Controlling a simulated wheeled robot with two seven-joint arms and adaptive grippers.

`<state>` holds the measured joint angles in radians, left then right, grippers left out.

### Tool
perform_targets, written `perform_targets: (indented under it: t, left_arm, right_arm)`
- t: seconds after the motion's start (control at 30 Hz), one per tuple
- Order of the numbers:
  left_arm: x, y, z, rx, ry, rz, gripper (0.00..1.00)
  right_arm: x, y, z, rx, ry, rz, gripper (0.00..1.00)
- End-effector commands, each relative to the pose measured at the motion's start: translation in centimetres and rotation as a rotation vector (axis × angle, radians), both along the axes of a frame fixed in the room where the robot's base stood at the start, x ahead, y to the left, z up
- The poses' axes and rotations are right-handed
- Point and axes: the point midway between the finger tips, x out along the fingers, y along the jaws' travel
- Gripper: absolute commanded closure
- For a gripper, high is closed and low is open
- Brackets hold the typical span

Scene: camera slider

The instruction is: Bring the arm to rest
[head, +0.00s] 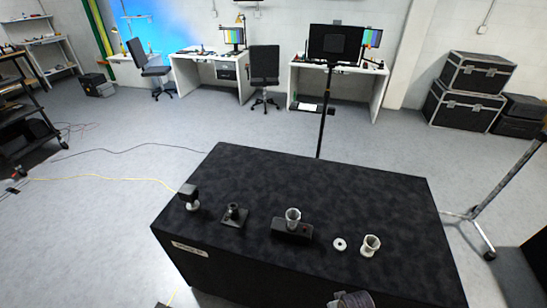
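The black table (310,180) stands in front of me. On it, from left to right, are a small black block on a pale round foot (189,196) and a black square plate with an upright knob (234,214). To their right, a pale ribbed cup-like piece (293,218) stands on or against a low black box (292,233). Then come a white ring (340,244) and a second pale cup-like piece (370,245). No gripper fingers show. A dark rounded part at the bottom edge is cut off; I cannot tell what it is.
The middle and back of the tabletop are clear. A thin black stand with a screen (335,43) rises behind the table. A grey stand (487,207) is at the right. Black cases (465,92), desks and chairs are farther back. Cables (100,178) lie on the left floor.

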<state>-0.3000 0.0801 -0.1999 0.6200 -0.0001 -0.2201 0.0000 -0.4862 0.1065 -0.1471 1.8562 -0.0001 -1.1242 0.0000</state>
Motion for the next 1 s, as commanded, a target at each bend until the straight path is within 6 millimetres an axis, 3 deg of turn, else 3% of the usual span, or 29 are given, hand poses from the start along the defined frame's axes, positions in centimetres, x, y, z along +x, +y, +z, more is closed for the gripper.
perform_targets:
  t: [0.1, 0.47, 1.0]
  left_arm:
    - [0.0, 0.0, -0.1, 0.000, 0.000, 0.000, 0.31]
    - [0.0, 0.0, -0.2, 0.000, 0.000, 0.000, 0.31]
    - [0.0, 0.0, -0.4, 0.000, 0.000, 0.000, 0.31]
  right_arm:
    - [-0.8, -0.1, -3.2, -0.001, 0.013, 0.002, 0.86]
    - [-4.1, -0.6, -11.6, -0.005, 0.043, 0.007, 0.86]
    - [-11.8, -1.7, -22.1, -0.010, 0.088, 0.018, 0.86]
